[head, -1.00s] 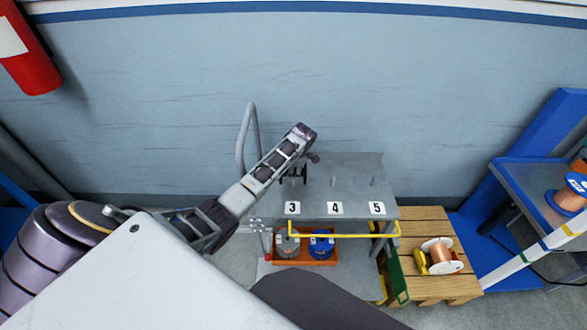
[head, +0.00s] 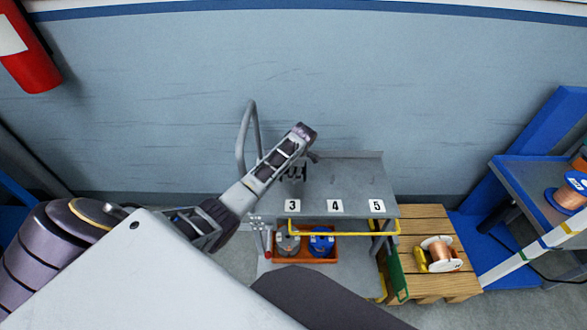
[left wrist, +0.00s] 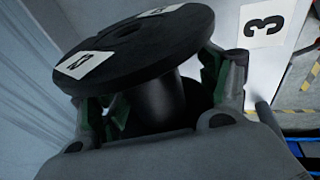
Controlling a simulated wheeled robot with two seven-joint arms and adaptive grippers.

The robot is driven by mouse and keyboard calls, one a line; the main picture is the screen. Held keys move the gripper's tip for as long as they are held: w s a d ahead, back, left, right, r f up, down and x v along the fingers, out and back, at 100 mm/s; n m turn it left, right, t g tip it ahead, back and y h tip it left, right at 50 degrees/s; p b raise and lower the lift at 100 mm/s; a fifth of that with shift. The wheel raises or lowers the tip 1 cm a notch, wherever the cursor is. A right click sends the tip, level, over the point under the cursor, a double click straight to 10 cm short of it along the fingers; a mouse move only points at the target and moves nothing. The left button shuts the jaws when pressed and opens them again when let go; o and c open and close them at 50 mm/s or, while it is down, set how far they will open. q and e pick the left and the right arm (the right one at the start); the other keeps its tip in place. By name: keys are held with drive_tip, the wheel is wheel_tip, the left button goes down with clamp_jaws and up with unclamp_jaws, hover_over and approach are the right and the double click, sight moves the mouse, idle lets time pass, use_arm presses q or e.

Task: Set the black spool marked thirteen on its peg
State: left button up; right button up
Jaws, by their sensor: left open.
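The black spool (left wrist: 140,45) marked 13 fills the upper part of the left wrist view, with its flange facing the camera and its hub running down between the fingers. My left gripper (left wrist: 165,100) is open, with a finger on either side of the hub; contact cannot be told. In the head view my left gripper (head: 292,172) is over the left end of the grey cart top (head: 345,185), behind the number 3 label (head: 292,206). The spool is hard to make out there, and its peg is hidden. My right gripper is not in view.
Labels 4 (head: 335,206) and 5 (head: 377,206) mark the cart's front edge, above a yellow rail (head: 340,231). An orange bin (head: 318,259) below holds grey and blue spools. A copper spool (head: 440,254) lies on a wooden pallet (head: 425,222) at right. The cart top's right side looks clear.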

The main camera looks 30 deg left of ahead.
use_arm(q)
drive_tip(key=shift+r, duration=0.1)
drive_tip(key=shift+r, duration=0.4)
drive_tip(key=shift+d+r, duration=0.1)
drive_tip(key=shift+r, duration=0.2)
drive_tip(key=p+v, duration=0.1)
drive_tip(key=v, duration=1)
drive_tip(key=shift+r, duration=0.35)
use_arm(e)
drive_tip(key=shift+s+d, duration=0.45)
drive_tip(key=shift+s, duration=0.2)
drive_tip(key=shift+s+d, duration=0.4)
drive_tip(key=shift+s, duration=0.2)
use_arm(q)
drive_tip(key=shift+s+d, duration=0.1)
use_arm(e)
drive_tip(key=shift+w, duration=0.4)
